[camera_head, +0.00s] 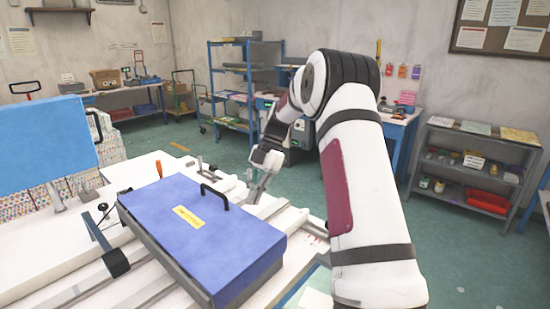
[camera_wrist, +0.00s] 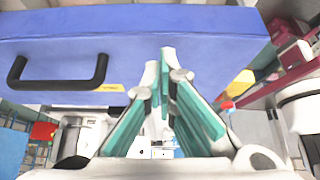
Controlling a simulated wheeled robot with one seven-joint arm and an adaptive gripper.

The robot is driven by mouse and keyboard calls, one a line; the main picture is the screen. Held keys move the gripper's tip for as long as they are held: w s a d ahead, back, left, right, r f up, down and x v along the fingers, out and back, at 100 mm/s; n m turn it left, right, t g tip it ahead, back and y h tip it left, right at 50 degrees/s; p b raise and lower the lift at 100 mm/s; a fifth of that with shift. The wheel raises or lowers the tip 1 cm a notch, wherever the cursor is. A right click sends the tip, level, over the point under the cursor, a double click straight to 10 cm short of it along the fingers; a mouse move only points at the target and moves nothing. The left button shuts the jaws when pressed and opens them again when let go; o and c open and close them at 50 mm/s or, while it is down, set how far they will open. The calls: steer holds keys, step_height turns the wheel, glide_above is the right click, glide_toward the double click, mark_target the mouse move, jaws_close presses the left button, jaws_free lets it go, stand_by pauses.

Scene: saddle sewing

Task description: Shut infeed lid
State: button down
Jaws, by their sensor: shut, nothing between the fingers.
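A blue lid (camera_head: 200,232) with a black handle (camera_head: 216,194) and a yellow label (camera_head: 188,217) lies low and nearly flat on its machine at centre left in the head view. The label's text is too small to read. Whether the lid sits fully down I cannot tell. A second blue lid (camera_head: 45,136) stands upright at the far left, with a black handle on its right edge. My gripper (camera_head: 258,190) is just beyond the near lid's far right side, empty and shut. In the wrist view the gripper's fingertips (camera_wrist: 165,72) overlap the blue lid face (camera_wrist: 210,45), right of its handle (camera_wrist: 58,72); contact is unclear.
White machine beds and rails (camera_head: 50,262) surround the lids. A black clamp (camera_head: 116,262) sits at the near lid's left. A blue shelf rack (camera_head: 232,95), a grey shelf unit (camera_head: 470,165) and benches stand along the walls. Green floor (camera_head: 440,240) is clear at right.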

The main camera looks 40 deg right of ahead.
steer(key=d+f+b+v, duration=0.1)
steer(key=v, duration=0.9)
steer(key=shift+w+d+b, duration=0.25)
steer(key=shift+d+b, duration=0.1)
steer(key=shift+b, duration=0.05)
